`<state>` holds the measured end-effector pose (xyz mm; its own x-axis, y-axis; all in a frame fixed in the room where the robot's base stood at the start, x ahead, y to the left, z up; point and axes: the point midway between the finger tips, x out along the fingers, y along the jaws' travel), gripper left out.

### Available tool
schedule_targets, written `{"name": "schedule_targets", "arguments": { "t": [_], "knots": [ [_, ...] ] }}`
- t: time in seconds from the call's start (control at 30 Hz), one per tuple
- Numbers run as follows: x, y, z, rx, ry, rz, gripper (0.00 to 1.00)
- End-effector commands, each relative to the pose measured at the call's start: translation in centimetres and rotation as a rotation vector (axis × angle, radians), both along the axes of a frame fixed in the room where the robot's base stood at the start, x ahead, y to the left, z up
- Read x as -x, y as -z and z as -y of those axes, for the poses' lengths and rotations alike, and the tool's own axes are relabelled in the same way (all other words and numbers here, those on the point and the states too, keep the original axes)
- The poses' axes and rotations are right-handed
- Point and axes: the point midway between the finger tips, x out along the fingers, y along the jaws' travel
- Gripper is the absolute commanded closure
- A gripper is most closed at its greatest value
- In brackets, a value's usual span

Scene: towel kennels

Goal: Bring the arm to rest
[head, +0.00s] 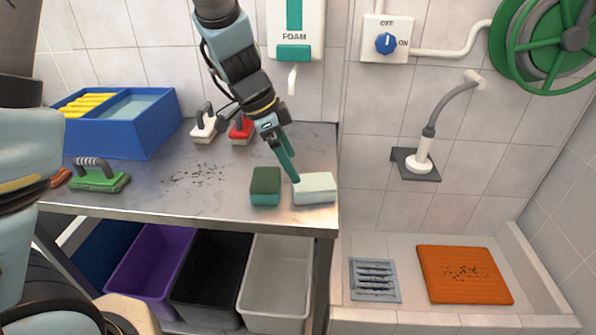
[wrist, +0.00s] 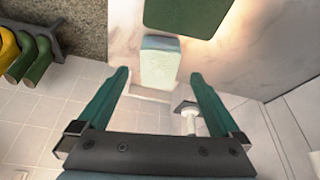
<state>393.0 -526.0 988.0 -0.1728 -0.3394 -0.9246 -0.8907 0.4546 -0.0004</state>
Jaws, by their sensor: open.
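My gripper (head: 293,180) is at the right end of the steel table (head: 215,205) in the head view, its green fingers pointing down beside a pale block (head: 315,188). The wrist view shows the two fingers (wrist: 160,76) spread apart with nothing clamped between them. The pale block also shows there (wrist: 160,62), ahead of the fingers. A dark green block (head: 265,186) sits just left of the pale one; part of it shows at the top of the wrist view (wrist: 187,14). I cannot tell whether a finger touches the pale block.
A blue two-part basin (head: 140,135), a green-based brush (head: 98,180), white (head: 204,128) and red (head: 240,131) brushes stand on the table. Dark specks (head: 195,175) lie mid-table. Purple, black and grey bins (head: 275,275) are below. An orange mat (head: 465,275) lies in the basin at right.

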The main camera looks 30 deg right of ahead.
Motion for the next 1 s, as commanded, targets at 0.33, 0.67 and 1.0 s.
{"name": "schedule_targets", "arguments": {
  "t": [0.33,0.67,1.0],
  "knots": [
    [-0.6,-3.3,-1.2,0.000,0.000,0.000,0.00],
    [-3.3,-4.2,-1.3,0.088,-0.126,0.025,0.00],
    [-16.6,-7.3,-10.7,0.259,-0.820,0.234,0.00]
  ]
}}
